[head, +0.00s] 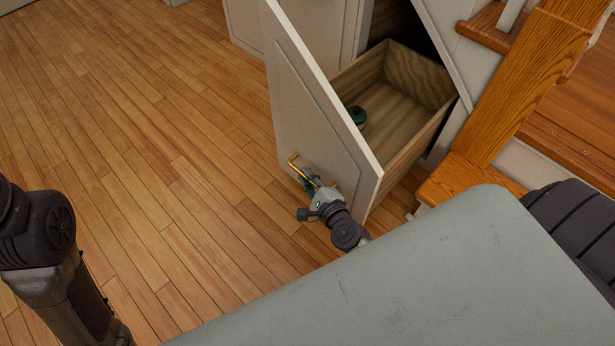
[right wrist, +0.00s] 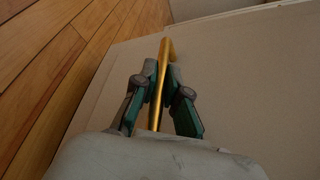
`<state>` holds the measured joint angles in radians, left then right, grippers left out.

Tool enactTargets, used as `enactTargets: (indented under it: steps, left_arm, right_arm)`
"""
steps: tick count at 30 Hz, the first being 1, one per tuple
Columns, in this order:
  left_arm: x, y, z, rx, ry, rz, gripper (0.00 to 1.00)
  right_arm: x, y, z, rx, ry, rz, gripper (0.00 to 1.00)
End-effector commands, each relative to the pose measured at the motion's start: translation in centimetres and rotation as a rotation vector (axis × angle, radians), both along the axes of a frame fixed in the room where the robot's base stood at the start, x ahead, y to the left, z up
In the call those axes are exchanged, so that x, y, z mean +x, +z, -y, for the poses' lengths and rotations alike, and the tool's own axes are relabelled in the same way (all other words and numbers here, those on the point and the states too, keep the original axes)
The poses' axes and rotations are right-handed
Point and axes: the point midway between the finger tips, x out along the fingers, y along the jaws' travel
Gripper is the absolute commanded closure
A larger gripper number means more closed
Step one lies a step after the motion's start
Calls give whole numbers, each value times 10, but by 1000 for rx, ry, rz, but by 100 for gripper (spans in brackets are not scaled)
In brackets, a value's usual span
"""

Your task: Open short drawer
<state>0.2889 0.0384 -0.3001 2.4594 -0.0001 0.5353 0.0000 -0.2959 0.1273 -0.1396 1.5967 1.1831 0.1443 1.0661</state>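The short drawer is pulled well out from under the stairs, its inside showing as a wooden box (head: 408,92) behind a tall slanted cream front (head: 315,115). A small green object (head: 357,116) lies inside near the front. A brass bar handle (head: 294,164) is fixed low on the front. My right gripper (head: 311,183) is at that handle. In the right wrist view, its fingers (right wrist: 162,82) sit on both sides of the brass handle (right wrist: 166,50) and close on it. Of my left arm, only dark links show at the lower left; its gripper is out of view.
Another cream cabinet panel (head: 318,25) stands behind the open drawer. A wooden stair post (head: 520,80) and steps rise just right of the drawer. The plank floor (head: 150,150) left of the drawer is clear.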

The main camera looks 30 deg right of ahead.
Motion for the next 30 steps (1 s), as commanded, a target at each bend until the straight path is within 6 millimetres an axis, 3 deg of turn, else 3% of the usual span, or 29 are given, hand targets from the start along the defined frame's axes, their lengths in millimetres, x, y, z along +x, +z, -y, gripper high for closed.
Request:
enactTargets:
  steps: [1,5,16,24,30]
  left_arm:
    - [0,0,0,0,0,0,0]
    - [0,0,0,0,-1,0,0]
    - [-1,0,-1,-3,0,0,0]
    - [-1,0,0,0,0,1,0]
    - [-1,0,0,0,0,1,0]
  right_arm:
    - [-1,-1,1,0,-1,-2,83]
    - [0,-1,1,0,-1,-2,63]
    - [-6,0,1,0,-1,-2,63]
    - [-49,10,1,-2,0,-3,63]
    - [-71,15,2,-1,-1,-1,63]
